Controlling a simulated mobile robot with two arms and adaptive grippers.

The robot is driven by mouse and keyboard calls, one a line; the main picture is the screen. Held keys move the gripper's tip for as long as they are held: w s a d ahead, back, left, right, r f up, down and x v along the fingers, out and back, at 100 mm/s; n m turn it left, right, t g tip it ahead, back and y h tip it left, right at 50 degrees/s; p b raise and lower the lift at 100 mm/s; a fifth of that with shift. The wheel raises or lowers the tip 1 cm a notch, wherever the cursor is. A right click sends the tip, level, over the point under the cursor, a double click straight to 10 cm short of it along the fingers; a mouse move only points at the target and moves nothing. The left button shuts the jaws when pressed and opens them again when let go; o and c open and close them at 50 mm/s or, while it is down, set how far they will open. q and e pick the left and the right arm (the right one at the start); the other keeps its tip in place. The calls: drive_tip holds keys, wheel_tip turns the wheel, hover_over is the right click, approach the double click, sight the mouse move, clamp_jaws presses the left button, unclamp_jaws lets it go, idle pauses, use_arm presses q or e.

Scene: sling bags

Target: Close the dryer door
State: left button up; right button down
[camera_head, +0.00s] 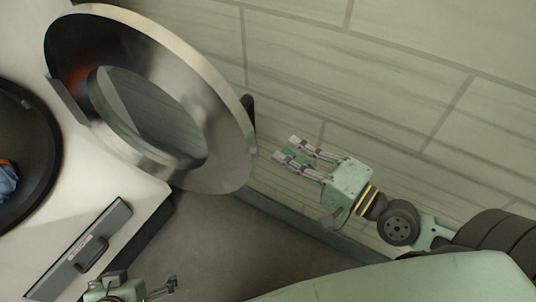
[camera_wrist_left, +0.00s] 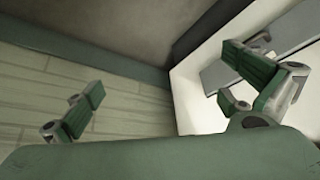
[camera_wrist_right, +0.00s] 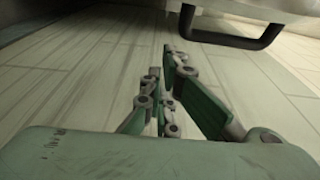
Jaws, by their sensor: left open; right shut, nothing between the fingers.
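The dryer door (camera_head: 215,100), a round silver ring with a glass middle, stands swung open from the white dryer (camera_head: 140,200) in the head view. Its dark handle (camera_head: 249,108) is on the right rim; a dark handle (camera_wrist_right: 240,40) also shows ahead in the right wrist view. My right gripper (camera_head: 286,149) is shut and empty, just right of the door's lower right rim, with a visible gap in the picture. My left gripper (camera_head: 145,282) is open and empty at the bottom edge, below the door; its fingers (camera_wrist_left: 165,80) are spread in the left wrist view.
The dryer's dark round opening (camera_head: 50,150) is at the left, with blue and orange cloth (camera_head: 8,180) inside. A grey panel with a handle (camera_head: 80,250) sits on the dryer front. Pale plank floor (camera_head: 400,80) lies clear at the upper right.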

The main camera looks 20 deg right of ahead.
use_arm(q)
drive_tip(key=s, duration=0.1)
drive_tip(key=s+a+g+p, duration=0.1)
drive_tip(key=s, duration=0.1)
drive_tip(key=s+g+p, duration=0.1)
drive_tip(key=shift+s+a+r+y, duration=0.2)
drive_tip(key=shift+s+r+y, duration=0.1)
drive_tip(key=shift+s, duration=0.1)
use_arm(e)
drive_tip(key=a, duration=0.2)
drive_tip(key=w+a, duration=0.1)
drive_tip(key=a, duration=0.2)
use_arm(q)
drive_tip(key=shift+r, duration=0.1)
